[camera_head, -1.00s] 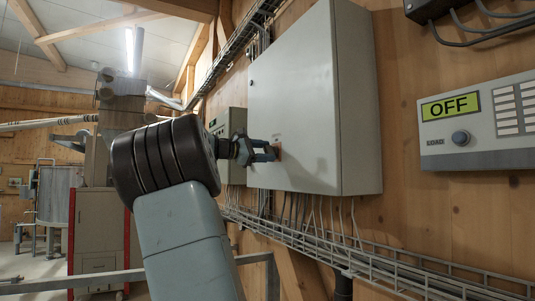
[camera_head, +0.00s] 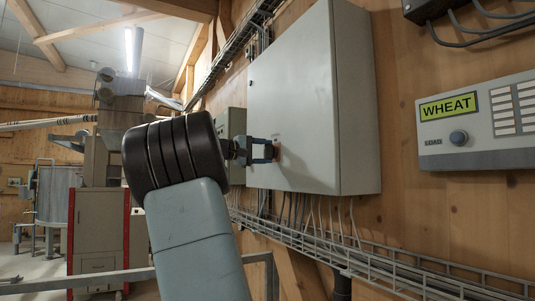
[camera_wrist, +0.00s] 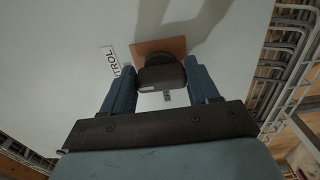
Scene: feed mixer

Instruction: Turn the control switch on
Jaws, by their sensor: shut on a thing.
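The control switch is a black knob (camera_wrist: 160,75) on an orange plate (camera_wrist: 147,47) on the front of a large grey cabinet (camera_head: 292,95). A partly hidden label ending in "TROL" (camera_wrist: 112,62) is beside the plate, and a small label lies near the knob. My gripper (camera_head: 265,150) reaches the cabinet front from the left. In the wrist view my gripper (camera_wrist: 160,78) has a finger on each side of the knob and is shut on it.
A control panel (camera_head: 480,125) on the right wall has a green display (camera_head: 448,106) reading "WHEAT" and a round LOAD dial (camera_head: 458,137). A wire cable tray (camera_head: 370,258) runs below the cabinet. A smaller grey box (camera_head: 232,125) is beyond the cabinet.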

